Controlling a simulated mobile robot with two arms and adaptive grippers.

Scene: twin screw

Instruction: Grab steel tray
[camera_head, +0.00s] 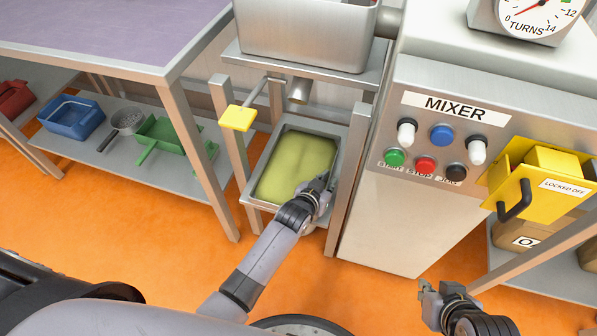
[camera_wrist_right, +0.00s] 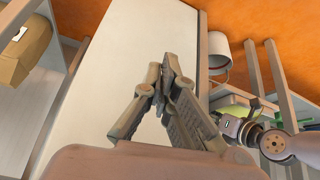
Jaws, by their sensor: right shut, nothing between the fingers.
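The steel tray (camera_head: 258,204) stands low inside the metal frame left of the mixer, under the hopper spout. It is rectangular and holds a yellow-green mass (camera_head: 295,168). My left gripper (camera_head: 327,184) is at the tray's right side, over or against the near right rim. Its fingers are small and dark there, and I cannot tell whether they are open or hold the rim. In the right wrist view my left gripper (camera_wrist_right: 228,122) shows at the right beside the green contents. My right gripper (camera_head: 428,288) is shut and empty in front of the mixer; its fingers (camera_wrist_right: 160,80) meet in the wrist view.
Frame legs (camera_head: 235,150) flank the tray on both sides. The mixer cabinet (camera_head: 400,215) stands close on its right. A steel hopper (camera_head: 305,30) and spout (camera_head: 298,92) are above. A yellow paddle (camera_head: 238,118) sticks out at upper left. Orange floor (camera_head: 180,220) is clear in front.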

